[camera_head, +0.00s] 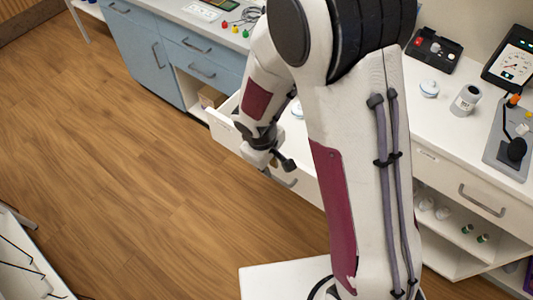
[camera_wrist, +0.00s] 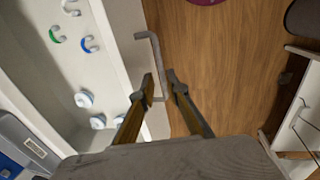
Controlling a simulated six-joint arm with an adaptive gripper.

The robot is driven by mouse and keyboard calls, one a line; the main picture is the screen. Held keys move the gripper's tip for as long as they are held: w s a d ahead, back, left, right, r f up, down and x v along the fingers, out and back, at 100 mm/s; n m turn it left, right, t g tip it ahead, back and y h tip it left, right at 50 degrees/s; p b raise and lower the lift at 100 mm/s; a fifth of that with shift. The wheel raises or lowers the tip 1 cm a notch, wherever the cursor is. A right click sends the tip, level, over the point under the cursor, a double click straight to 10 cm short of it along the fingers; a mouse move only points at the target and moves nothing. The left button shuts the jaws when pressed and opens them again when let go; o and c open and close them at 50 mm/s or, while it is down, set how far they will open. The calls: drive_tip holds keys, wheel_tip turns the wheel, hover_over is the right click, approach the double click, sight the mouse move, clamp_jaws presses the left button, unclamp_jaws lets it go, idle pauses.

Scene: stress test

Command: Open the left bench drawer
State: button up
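The left bench drawer (camera_head: 222,127) is white and stands pulled out from the white bench, mostly behind my arm in the head view. The wrist view looks into the open drawer (camera_wrist: 112,38), which holds several hooks and round white-and-blue items. Its grey bar handle (camera_wrist: 158,55) is on the front face; part of it shows in the head view (camera_head: 287,182). My gripper (camera_wrist: 161,80) is partly open, with one finger on each side of the handle bar. Small gaps seem to show beside the bar; contact is unclear. The head view shows my gripper (camera_head: 276,160) at the drawer front.
A right drawer (camera_head: 455,190) with a grey handle is shut, above open shelves with small bottles. Blue cabinets (camera_head: 165,55) stand at the left. A jar (camera_head: 465,100) and instruments stand on the benchtop. The wooden floor (camera_head: 130,170) before the drawer is clear. A white rack (camera_head: 25,265) is lower left.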

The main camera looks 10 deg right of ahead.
wheel_tip(320, 180, up, 7)
drive_tip(key=s+a, duration=0.1)
idle(0.5)
drive_tip(key=shift+r, duration=0.1)
drive_tip(key=shift+s+d, duration=0.1)
idle(0.5)
drive_tip(key=s+d+r+m+t, duration=0.1)
drive_tip(key=s+d+r+m, duration=0.2)
drive_tip(key=s+r, duration=0.2)
drive_tip(key=s+d+r+m+t+y, duration=0.1)
drive_tip(key=s+d+r+m, duration=0.2)
drive_tip(key=r, duration=0.6)
drive_tip(key=s+d+r+m+t, duration=0.2)
drive_tip(key=s+d+r+m, duration=0.1)
drive_tip(key=s+r, duration=0.4)
drive_tip(key=shift+s+d+y, duration=0.25)
drive_tip(key=shift+d+y, duration=0.05)
drive_tip(key=shift+d, duration=0.35)
